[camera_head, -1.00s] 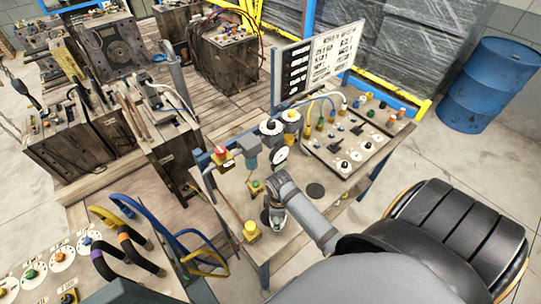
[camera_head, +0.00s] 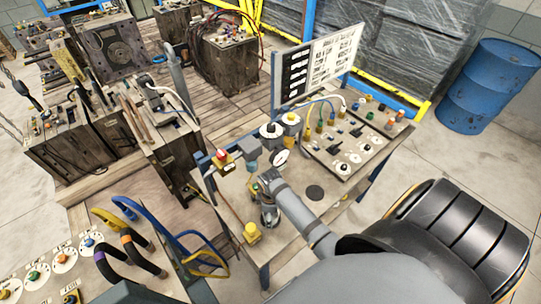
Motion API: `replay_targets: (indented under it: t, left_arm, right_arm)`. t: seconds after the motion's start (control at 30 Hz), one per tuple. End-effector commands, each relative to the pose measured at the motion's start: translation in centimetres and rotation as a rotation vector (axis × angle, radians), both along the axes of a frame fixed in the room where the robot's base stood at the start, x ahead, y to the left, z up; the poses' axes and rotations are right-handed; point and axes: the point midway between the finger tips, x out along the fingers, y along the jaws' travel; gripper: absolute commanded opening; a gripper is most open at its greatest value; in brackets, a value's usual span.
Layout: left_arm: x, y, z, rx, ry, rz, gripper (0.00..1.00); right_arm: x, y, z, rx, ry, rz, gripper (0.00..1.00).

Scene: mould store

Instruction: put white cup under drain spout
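My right gripper (camera_head: 268,214) is above the near left part of the grey bench top, at the end of the grey arm that comes in from the lower right. A grey fitting (camera_head: 251,156), possibly the drain spout, is at the bench's back left, beyond the gripper. My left gripper is not in view.
A yellow fitting (camera_head: 252,232) stands close left of the gripper. A red-topped button box (camera_head: 222,158) is at the back left. A dark round spot (camera_head: 315,193) lies on clear bench top to the right. A control panel (camera_head: 350,140) fills the right side.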

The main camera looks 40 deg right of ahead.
Motion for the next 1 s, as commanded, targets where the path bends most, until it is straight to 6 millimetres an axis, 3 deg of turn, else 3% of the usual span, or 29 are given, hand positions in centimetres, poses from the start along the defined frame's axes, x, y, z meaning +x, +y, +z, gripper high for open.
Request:
replay_targets:
  t: [0.27, 0.7, 0.83, 1.0]
  left_arm:
    - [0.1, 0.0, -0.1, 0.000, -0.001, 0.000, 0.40]
    - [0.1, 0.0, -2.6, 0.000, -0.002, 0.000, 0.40]
    - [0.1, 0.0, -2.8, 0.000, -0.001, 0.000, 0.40]
    - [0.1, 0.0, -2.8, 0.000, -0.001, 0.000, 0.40]
  right_arm:
    - [0.0, 0.0, 0.6, -0.001, -0.001, 0.000, 0.76]
    - [0.1, 0.0, 10.0, -0.001, -0.004, 0.001, 0.76]
    - [0.0, 0.0, 11.7, 0.000, -0.001, 0.000, 0.76]
    - [0.0, 0.0, 12.3, 0.001, 0.001, 0.000, 0.76]
